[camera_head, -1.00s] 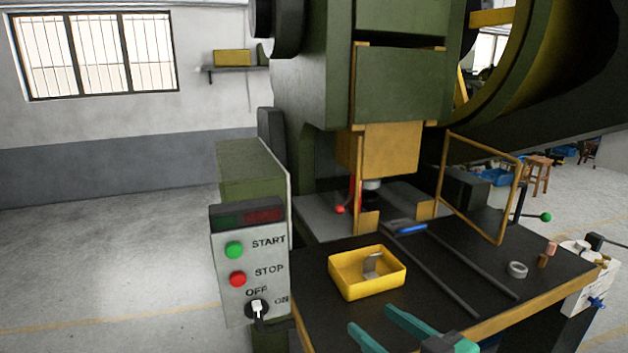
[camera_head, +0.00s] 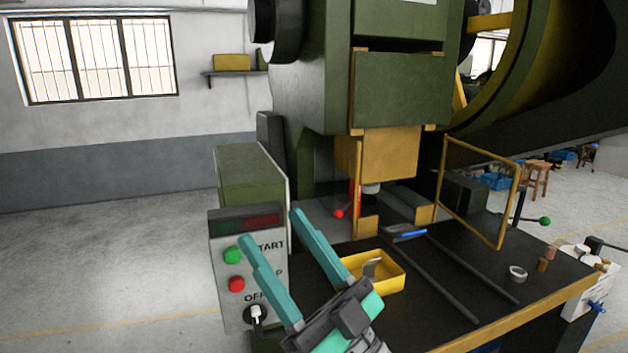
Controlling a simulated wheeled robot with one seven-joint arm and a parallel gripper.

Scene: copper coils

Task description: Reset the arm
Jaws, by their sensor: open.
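My gripper (camera_head: 281,233) has teal fingers. It is open and empty, with its fingers spread apart and pointing up and to the left. It is in front of the control box (camera_head: 248,215), and one finger covers parts of the START and STOP labels. The other finger overlaps the left part of the yellow tray (camera_head: 388,288). A curved metal piece (camera_head: 372,267) lies in the tray.
The green press (camera_head: 400,90) stands behind a black table (camera_head: 415,315). A yellow frame guard (camera_head: 480,190), two dark rails, a blue-handled tool (camera_head: 405,232) and a metal ring (camera_head: 517,272) are on the table. The floor on the left is clear.

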